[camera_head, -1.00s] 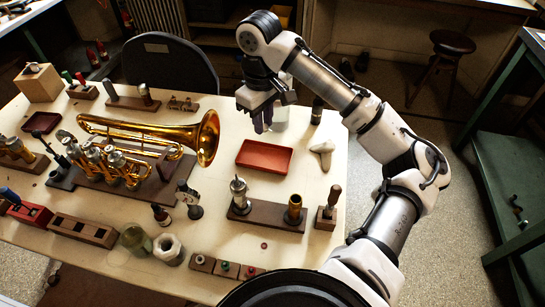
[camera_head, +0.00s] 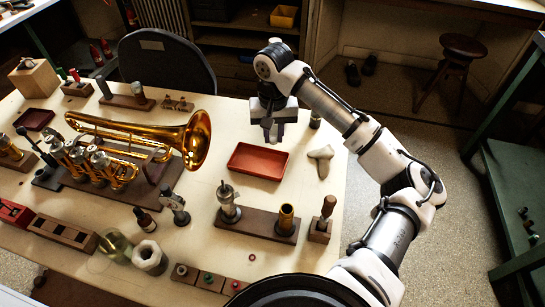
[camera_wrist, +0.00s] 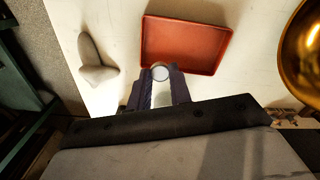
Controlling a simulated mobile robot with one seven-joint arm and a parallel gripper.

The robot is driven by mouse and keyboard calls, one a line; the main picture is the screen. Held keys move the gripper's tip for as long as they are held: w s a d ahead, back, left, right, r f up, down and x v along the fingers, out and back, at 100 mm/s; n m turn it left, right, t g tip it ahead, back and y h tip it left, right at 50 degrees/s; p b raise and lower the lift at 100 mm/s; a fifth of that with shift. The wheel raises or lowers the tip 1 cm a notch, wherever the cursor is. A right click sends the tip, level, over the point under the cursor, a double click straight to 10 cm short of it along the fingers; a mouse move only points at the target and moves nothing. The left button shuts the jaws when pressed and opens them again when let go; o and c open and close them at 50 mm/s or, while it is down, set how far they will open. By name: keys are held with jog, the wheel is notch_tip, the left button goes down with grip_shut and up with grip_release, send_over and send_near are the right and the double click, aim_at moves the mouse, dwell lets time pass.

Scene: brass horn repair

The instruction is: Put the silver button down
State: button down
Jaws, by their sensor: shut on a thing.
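My gripper (camera_head: 273,138) is above the table, close to the far right part of the red tray (camera_head: 245,171). In the wrist view my gripper (camera_wrist: 160,75) is shut on the silver button (camera_wrist: 160,73), a small pale round disc between the fingertips. The button overlaps the near edge of the red tray (camera_wrist: 187,65) in that view. In the head view the fingers hide the button. The tray looks empty. I cannot tell how high the button is above the table.
A brass trumpet (camera_head: 180,150) on its stand lies left of the tray. A wooden block with metal posts (camera_head: 258,224) stands in front.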

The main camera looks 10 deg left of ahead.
aim_at(274, 166)
notch_tip(274, 166, down, 10)
jog(key=shift+f+p, duration=0.1)
jog(key=shift+p, duration=0.5)
jog(key=c, duration=1.7)
grip_release()
jog(key=shift+f, duration=0.15)
jog(key=shift+o, duration=0.7)
notch_tip(274, 166, up, 12)
jog(key=shift+r+b, duration=0.2)
jog(key=shift+b, duration=0.95)
